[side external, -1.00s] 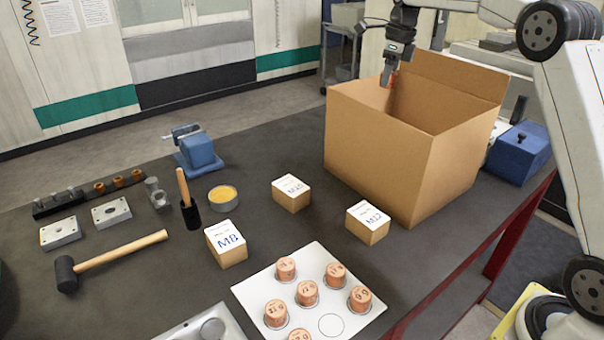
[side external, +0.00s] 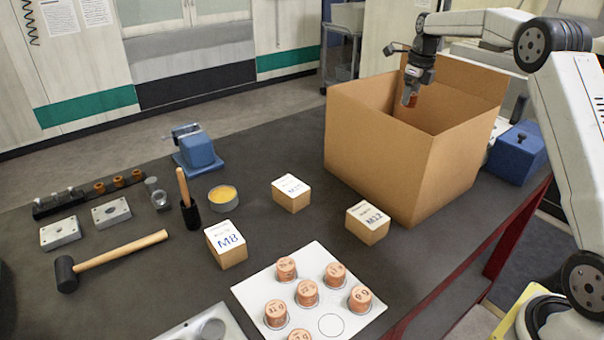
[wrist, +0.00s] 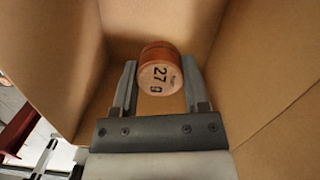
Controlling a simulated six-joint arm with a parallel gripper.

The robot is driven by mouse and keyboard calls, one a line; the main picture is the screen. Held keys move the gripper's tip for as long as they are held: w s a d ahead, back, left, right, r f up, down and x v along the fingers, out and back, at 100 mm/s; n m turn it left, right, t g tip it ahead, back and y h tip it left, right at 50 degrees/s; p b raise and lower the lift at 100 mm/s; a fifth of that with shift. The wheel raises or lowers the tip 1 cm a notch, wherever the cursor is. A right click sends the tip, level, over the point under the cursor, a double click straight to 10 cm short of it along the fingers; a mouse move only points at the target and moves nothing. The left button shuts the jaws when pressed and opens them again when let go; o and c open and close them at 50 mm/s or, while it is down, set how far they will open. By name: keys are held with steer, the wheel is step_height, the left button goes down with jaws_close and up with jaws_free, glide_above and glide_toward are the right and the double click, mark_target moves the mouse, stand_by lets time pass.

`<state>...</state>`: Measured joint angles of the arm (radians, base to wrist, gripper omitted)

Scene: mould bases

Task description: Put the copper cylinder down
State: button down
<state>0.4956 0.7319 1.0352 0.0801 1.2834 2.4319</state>
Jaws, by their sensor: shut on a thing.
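The copper cylinder (wrist: 160,70) is between the two fingers of my gripper (wrist: 159,88) in the wrist view, its end marked 27 facing the camera. My gripper is shut on it. In the side view my gripper (side external: 411,92) points down over the open cardboard box (side external: 378,150), and the cylinder shows small and reddish at the fingertips, around rim height. The box's walls surround the cylinder in the wrist view. The gap between the cylinder and the box floor cannot be judged.
A white plate (side external: 262,292) with several copper cylinders and one empty ring stands at the front. Small boxes marked M8 (side external: 226,243) and M12 (side external: 367,223) sit near the large box. A mallet (side external: 110,260) lies at left. A blue box (side external: 518,153) is right of the cardboard box.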

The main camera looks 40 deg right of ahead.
step_height(320, 180, down, 18)
steer(key=shift+f, duration=0.2)
stand_by(0.5)
steer(key=shift+f, duration=0.15)
steer(key=shift+f, duration=1.7)
steer(key=shift+f, duration=0.2)
steer(key=shift+c, duration=0.5)
jaws_free()
step_height(320, 180, up, 12)
steer(key=s, duration=0.1)
steer(key=shift+s+d, duration=0.15)
steer(key=shift+s, duration=0.1)
steer(key=shift+r, duration=0.1)
